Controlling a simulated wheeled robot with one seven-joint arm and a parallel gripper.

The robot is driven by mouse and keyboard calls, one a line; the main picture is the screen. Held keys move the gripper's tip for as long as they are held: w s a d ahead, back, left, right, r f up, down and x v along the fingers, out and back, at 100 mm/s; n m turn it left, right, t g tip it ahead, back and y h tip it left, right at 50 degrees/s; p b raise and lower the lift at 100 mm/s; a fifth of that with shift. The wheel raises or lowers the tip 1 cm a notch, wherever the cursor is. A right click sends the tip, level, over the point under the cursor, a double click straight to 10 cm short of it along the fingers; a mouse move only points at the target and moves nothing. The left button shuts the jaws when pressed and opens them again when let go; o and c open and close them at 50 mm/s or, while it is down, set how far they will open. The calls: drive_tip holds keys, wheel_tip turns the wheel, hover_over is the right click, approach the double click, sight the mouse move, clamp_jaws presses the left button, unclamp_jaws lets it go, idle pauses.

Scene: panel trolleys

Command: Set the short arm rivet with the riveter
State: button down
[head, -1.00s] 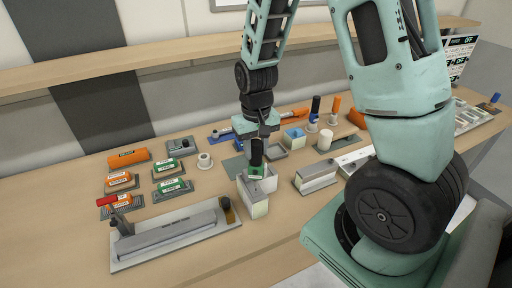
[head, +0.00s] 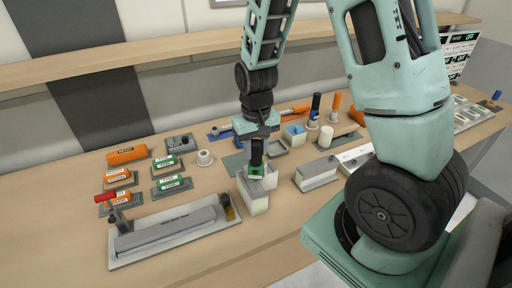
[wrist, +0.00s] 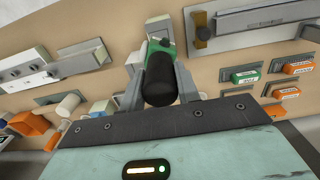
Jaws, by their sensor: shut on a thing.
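My gripper (head: 257,150) is shut on a black-handled tool with a green head, which I take to be the riveter (head: 256,170). In the wrist view the black handle (wrist: 160,80) stands between the two grey fingers, with the green head beyond it. The tool is upright over a grey-topped pale block (head: 256,203) near the bench front. I cannot tell whether its tip touches the block. The rivet and whatever lies under the tool head are hidden.
A grey tray (head: 130,258) with a long bar lies left of the block. Orange and green labelled blocks (head: 170,183) stand at the left. Another grey-topped block (head: 316,175) stands close on the right. A white ring (head: 204,158) and a blue-topped box (head: 294,134) stand behind.

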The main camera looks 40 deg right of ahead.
sight(256, 142)
drive_tip(key=shift+f, duration=0.35)
idle(1.4)
drive_tip(key=shift+r, duration=0.15)
drive_tip(key=shift+r+p, duration=1.55)
drive_tip(key=shift+r, duration=0.3)
wheel_tip(256, 142, up, 6)
drive_tip(key=p, duration=0.5)
drive_tip(key=shift+r, duration=0.1)
